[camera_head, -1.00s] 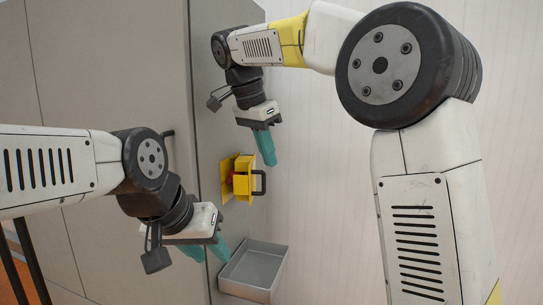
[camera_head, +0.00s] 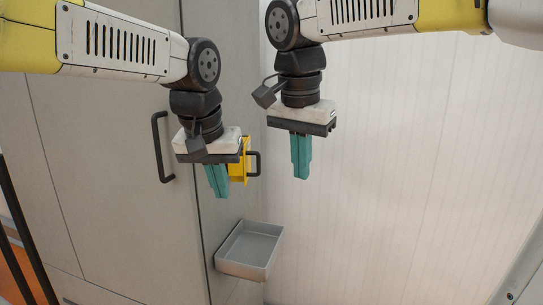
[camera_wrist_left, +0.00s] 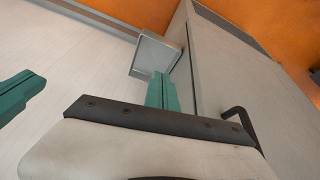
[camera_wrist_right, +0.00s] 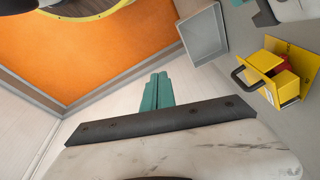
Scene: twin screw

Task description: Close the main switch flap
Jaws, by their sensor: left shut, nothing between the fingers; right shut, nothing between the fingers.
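The main switch is a yellow box with a red part, mounted on the side of the grey cabinet. In the head view, its yellow flap (camera_head: 239,170) with a black handle (camera_head: 256,163) shows partly behind my left gripper (camera_head: 217,181). In the right wrist view, the flap (camera_wrist_right: 262,60) stands out from the yellow back plate (camera_wrist_right: 303,67), with the red switch (camera_wrist_right: 284,68) visible between them. My left gripper is shut and empty, in front of the switch. My right gripper (camera_head: 301,158) is shut and empty, to the right of the handle and apart from it.
A grey open tray (camera_head: 249,250) is fixed low on the cabinet side, below the switch. The grey cabinet (camera_head: 100,180) has a black door handle (camera_head: 160,147) left of my left gripper.

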